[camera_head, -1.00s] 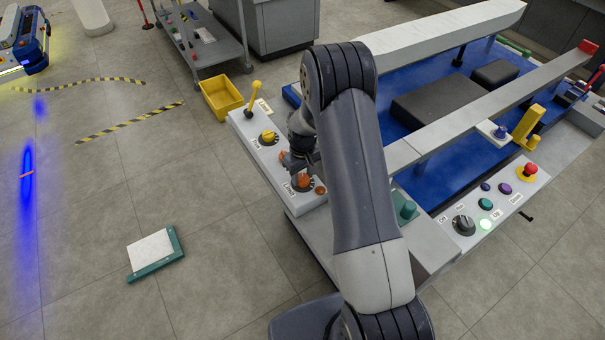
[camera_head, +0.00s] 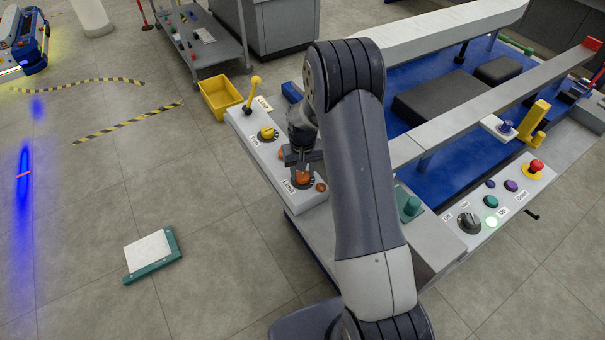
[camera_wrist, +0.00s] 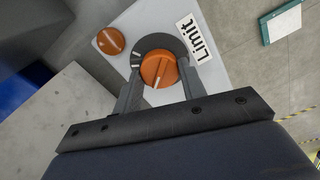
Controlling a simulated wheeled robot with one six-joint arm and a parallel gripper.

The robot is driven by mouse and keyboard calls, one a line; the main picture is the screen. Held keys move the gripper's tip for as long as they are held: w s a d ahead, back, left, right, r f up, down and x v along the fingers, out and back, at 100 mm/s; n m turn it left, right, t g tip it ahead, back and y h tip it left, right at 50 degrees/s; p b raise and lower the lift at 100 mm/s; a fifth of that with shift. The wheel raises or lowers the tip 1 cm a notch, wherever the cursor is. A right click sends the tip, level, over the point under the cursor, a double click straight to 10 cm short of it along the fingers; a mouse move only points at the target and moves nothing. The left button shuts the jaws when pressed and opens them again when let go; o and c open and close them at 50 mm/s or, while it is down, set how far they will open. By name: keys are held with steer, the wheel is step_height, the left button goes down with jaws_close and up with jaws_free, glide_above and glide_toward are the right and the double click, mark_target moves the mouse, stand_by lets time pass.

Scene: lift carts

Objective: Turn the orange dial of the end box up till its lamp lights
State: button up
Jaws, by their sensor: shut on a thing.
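The orange dial (camera_wrist: 158,70) sits on the end box (camera_wrist: 204,75), beside a label reading "Limit". A white pointer line shows on the dial, and a dark ring with white marks lies around it. My gripper (camera_wrist: 158,82) is shut on the dial, one finger on each side. In the head view my gripper (camera_head: 303,172) is over the dial (camera_head: 303,177), partly hiding it. A small orange lamp (camera_wrist: 111,41) sits beside the dial; it looks dull, not glowing. It also shows in the head view (camera_head: 321,187).
The same box carries a yellow dial (camera_head: 267,133) and a yellow lever (camera_head: 252,95). A yellow bin (camera_head: 219,97) stands on the floor behind. A control panel (camera_head: 508,205) with a lit green button is at the right.

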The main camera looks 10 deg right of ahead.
mark_target(303, 174)
steer(key=shift+m+b, duration=0.4)
steer(key=shift+m, duration=0.4)
steer(key=o, duration=1)
step_height(303, 174, up, 11)
steer(key=shift+f+b, duration=0.1)
steer(key=shift+b, duration=0.4)
steer(key=shift+f, duration=0.1)
